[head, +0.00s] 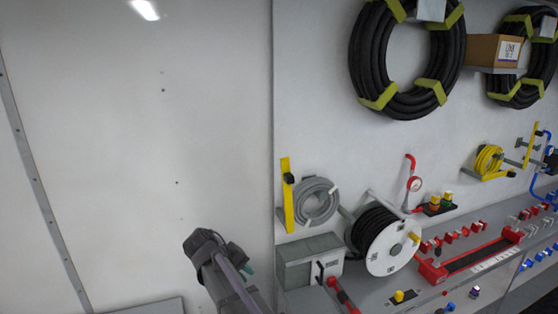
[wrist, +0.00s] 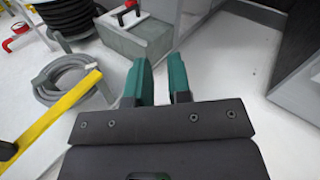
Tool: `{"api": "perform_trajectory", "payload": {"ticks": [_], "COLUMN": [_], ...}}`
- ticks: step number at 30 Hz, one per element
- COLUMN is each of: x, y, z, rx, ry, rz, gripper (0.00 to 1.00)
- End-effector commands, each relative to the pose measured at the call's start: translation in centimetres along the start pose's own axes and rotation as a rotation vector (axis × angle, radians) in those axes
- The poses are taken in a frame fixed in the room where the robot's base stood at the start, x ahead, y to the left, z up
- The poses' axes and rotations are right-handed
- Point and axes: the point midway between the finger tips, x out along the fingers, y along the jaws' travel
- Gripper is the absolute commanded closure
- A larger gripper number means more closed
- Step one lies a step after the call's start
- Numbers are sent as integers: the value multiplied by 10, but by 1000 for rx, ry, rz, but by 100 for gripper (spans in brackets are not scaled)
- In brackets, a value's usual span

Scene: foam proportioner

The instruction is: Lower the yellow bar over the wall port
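A yellow bar (head: 286,205) stands upright on the wall beside a grey hose coil, with a black knob (head: 289,178) on it. In the wrist view the bar (wrist: 48,122) runs diagonally at the left, with its knob (wrist: 7,150) at the left edge. A second yellow bar (head: 530,145) stands on the wall at the far right. I cannot make out a wall port behind either bar. My gripper (wrist: 161,72) has teal fingers apart with nothing between them. In the head view my gripper (head: 247,268) is below and left of the nearer bar, not touching it.
The grey hose coil (head: 317,202) hangs right of the nearer bar. A grey box (head: 310,260) and a black hose reel (head: 385,240) stand below it. A red manifold (head: 470,255) lies on the bench. The white wall at left is clear.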

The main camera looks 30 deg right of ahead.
Motion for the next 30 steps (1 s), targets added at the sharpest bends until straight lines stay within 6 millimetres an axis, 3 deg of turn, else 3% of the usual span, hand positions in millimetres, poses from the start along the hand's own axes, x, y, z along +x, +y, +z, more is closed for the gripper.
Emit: {"api": "perform_trajectory", "payload": {"ticks": [1, 3, 6, 9, 12, 25, 30], "x": [-30, -58, -95, -119, -135, -139, -128], "y": [32, 68, 106, 127, 138, 145, 162], "z": [-32, -61, -92, -106, -106, -100, -95], "rx": [0, 14, 52, 96, 127, 142, 142], "ry": [-13, -37, -71, -104, -125, -142, -143], "rz": [134, 354, 634, 838, 956, 998, 997], "gripper": [86, 93, 100, 100, 100, 100, 100]}}
